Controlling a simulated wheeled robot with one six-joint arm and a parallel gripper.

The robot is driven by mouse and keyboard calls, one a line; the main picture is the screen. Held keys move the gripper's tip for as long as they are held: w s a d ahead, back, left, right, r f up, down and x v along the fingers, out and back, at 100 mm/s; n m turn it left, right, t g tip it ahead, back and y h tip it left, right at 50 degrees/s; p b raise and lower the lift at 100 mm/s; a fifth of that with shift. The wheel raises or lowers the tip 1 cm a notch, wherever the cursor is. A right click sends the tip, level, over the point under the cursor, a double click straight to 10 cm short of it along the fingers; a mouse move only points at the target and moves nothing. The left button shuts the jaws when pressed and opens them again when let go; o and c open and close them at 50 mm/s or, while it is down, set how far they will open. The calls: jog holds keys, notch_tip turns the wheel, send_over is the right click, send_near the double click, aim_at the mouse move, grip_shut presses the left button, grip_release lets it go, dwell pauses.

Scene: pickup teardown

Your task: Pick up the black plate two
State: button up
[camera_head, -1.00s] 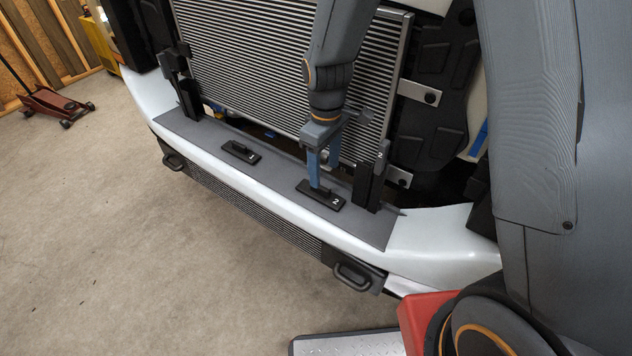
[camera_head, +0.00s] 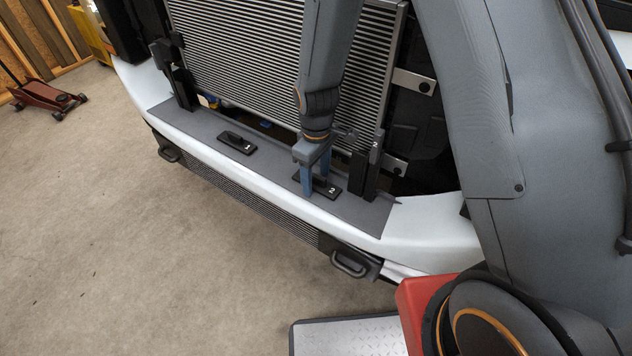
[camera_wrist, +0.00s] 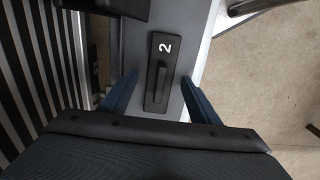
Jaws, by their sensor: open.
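The black plate two (camera_head: 327,189) lies flat on the grey strip of the front bumper, a small black plate with a raised handle bar and a white "2". In the wrist view the plate (camera_wrist: 162,72) sits between the two blue fingers of my gripper (camera_wrist: 160,100), which is open. In the head view my gripper (camera_head: 316,180) points down at the plate, with one finger at its left side. The fingers stand either side of the handle; I cannot tell whether they touch the plate.
A similar black plate (camera_head: 237,143) marked 1 lies further left on the grey strip (camera_head: 275,177). A black upright bracket (camera_head: 365,170) stands close to the right of plate two. The radiator (camera_head: 240,50) rises behind. Open concrete floor (camera_head: 120,220) lies in front of the bumper.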

jog(key=c, duration=1.2)
